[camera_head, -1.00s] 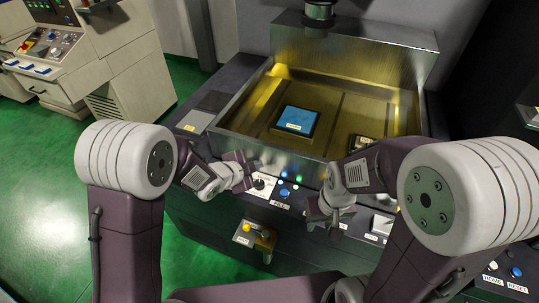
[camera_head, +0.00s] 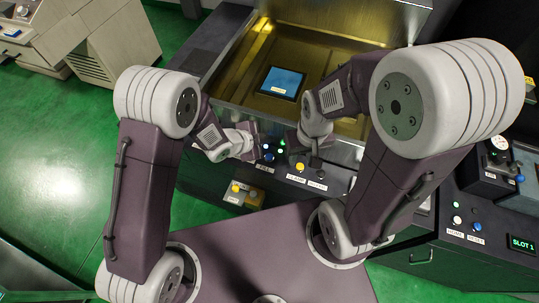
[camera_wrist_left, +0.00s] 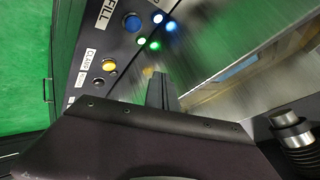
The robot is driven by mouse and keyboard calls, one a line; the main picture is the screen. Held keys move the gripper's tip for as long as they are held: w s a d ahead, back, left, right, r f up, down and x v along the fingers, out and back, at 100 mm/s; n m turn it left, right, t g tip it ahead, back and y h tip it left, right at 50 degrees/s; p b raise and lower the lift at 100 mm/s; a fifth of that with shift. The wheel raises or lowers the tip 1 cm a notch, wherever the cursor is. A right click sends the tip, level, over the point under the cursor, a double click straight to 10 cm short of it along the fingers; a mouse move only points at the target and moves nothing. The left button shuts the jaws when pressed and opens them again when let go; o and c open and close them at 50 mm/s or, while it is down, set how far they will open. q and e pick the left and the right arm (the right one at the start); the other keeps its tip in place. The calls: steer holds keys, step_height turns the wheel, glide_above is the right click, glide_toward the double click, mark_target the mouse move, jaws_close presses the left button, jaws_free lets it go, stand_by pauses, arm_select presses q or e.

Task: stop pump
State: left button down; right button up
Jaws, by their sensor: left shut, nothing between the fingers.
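The front panel below the tank carries a large blue button (camera_wrist_left: 130,22) beside a FILL label (camera_wrist_left: 103,14). Small white (camera_wrist_left: 158,18), green (camera_wrist_left: 141,41) and blue (camera_wrist_left: 171,26) lights glow close by. No label reading pump is legible. In the head view the blue button (camera_head: 268,157) is just right of and below my left gripper (camera_head: 254,141). That gripper is shut and empty; its finger (camera_wrist_left: 160,92) shows in the left wrist view, pointing towards the lights, apart from the button. My right gripper (camera_head: 300,141) is above the panel; its jaws are unclear.
A yellow button (camera_wrist_left: 108,65) by a CLAMP label (camera_wrist_left: 89,62) is on the same panel. The tank (camera_head: 222,85) behind holds a blue-topped block (camera_head: 282,82). A small yellow-marked box (camera_head: 245,195) is below the panel. Another console (camera_head: 478,225) stands at right.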

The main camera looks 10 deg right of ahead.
mark_target(267, 158)
arm_select(q)
step_height(267, 158, down, 8)
steer(key=b, duration=0.6)
steer(key=shift+s, duration=0.1)
steer(key=shift+a+f+b, duration=0.1)
steer(key=shift+f+b, duration=0.15)
steer(key=shift+b, duration=0.1)
stand_by(1.2)
steer(key=shift+f+b, duration=0.35)
steer(key=shift+b, duration=0.1)
steer(key=shift+f+b, duration=0.5)
stand_by(0.5)
steer(key=shift+r, duration=0.1)
steer(key=shift+r+p, duration=0.75)
steer(key=shift+r, duration=0.1)
